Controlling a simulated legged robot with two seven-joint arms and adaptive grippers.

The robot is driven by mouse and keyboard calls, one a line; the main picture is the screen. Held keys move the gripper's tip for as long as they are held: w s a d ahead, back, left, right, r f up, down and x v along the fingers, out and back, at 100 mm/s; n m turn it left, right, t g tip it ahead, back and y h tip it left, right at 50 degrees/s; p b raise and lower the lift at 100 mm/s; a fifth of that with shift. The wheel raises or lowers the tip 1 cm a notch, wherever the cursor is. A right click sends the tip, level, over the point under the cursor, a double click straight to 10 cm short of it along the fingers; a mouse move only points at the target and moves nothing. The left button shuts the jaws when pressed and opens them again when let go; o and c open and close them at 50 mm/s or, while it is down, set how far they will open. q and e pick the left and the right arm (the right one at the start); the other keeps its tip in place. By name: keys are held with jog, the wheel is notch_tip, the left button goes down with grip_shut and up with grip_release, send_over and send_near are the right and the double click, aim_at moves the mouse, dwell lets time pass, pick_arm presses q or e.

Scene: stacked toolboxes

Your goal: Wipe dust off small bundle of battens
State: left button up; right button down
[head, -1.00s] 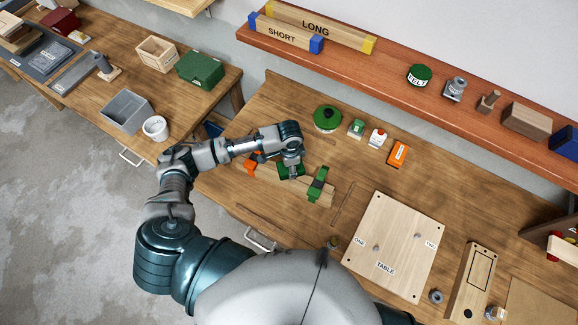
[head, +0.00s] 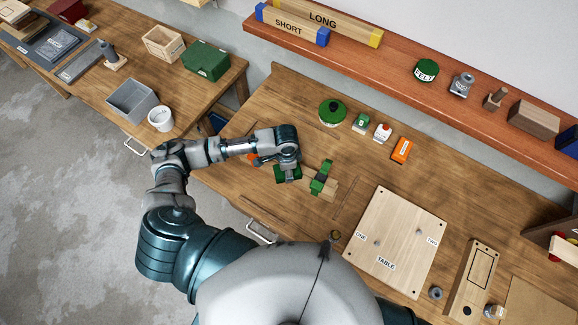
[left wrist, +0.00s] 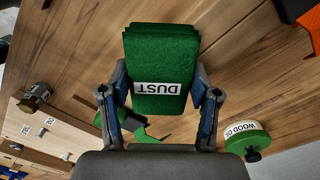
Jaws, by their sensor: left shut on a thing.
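The small bundle of battens is a short pale wooden bundle (head: 331,190) on the bench in the head view. A green clamp (head: 321,177) sits across it near its right end, and a bit of an orange clamp (head: 254,160) shows at the left, partly behind my arm. My left gripper (head: 287,165) is shut on a green pad (head: 285,176), which is over the bundle left of the green clamp. The left wrist view shows the pad (left wrist: 160,60), labelled DUST, between the fingers. Contact with the wood is hidden. My right gripper is not in view.
A TABLE board (head: 395,240) lies to the right. A shelf (head: 400,60) runs along the back.

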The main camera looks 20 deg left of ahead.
pick_arm(q)
jog(key=shift+w, duration=0.1)
jog(key=shift+w+f, duration=0.1)
jog(key=shift+w, duration=0.5)
jog(key=shift+r, duration=3.05)
